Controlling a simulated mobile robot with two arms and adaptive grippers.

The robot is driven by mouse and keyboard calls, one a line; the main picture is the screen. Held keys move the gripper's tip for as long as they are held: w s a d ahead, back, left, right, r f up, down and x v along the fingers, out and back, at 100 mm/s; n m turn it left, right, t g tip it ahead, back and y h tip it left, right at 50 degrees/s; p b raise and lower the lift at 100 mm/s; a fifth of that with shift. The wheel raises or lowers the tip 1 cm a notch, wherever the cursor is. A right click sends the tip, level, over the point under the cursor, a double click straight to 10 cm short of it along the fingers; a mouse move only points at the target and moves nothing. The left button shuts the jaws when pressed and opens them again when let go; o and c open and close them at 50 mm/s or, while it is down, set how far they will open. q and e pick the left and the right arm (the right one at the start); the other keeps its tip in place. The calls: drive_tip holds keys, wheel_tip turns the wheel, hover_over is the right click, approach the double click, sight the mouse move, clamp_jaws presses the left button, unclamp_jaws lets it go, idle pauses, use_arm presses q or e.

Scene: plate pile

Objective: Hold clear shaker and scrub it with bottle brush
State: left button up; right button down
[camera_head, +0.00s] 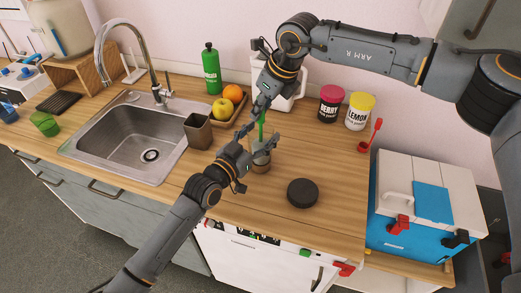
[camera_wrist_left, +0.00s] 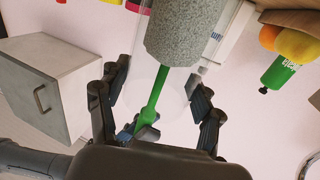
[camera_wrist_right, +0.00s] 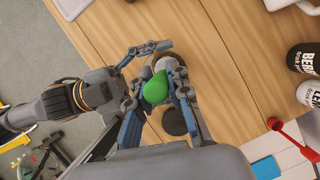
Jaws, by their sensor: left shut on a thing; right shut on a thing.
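The clear shaker (camera_head: 262,159) is upright above the counter, with my left gripper (camera_head: 252,160) shut around it from the left. It is see-through and its outline is faint in the left wrist view. The bottle brush has a green handle (camera_head: 262,124) and a grey speckled head (camera_wrist_left: 185,32). The head appears to be inside the shaker, with the handle coming up out of it. My right gripper (camera_head: 262,103) is shut on the handle from above; the handle's green end (camera_wrist_right: 156,88) shows between its fingers. The exact finger contact on the shaker is hard to see.
A black round lid (camera_head: 302,193) lies right of the shaker. A brown cup (camera_head: 198,131) stands beside the sink (camera_head: 131,135). Behind are a fruit tray (camera_head: 238,110), a green bottle (camera_head: 211,70) and two tubs (camera_head: 330,104). A blue-and-white cooler (camera_head: 412,238) is at right.

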drive_tip(key=shift+r, duration=0.15)
drive_tip(key=shift+w+r, duration=0.1)
drive_tip(key=shift+r, duration=2.4)
wheel_tip(320, 180, up, 12)
use_arm(q)
drive_tip(key=o, duration=1.3)
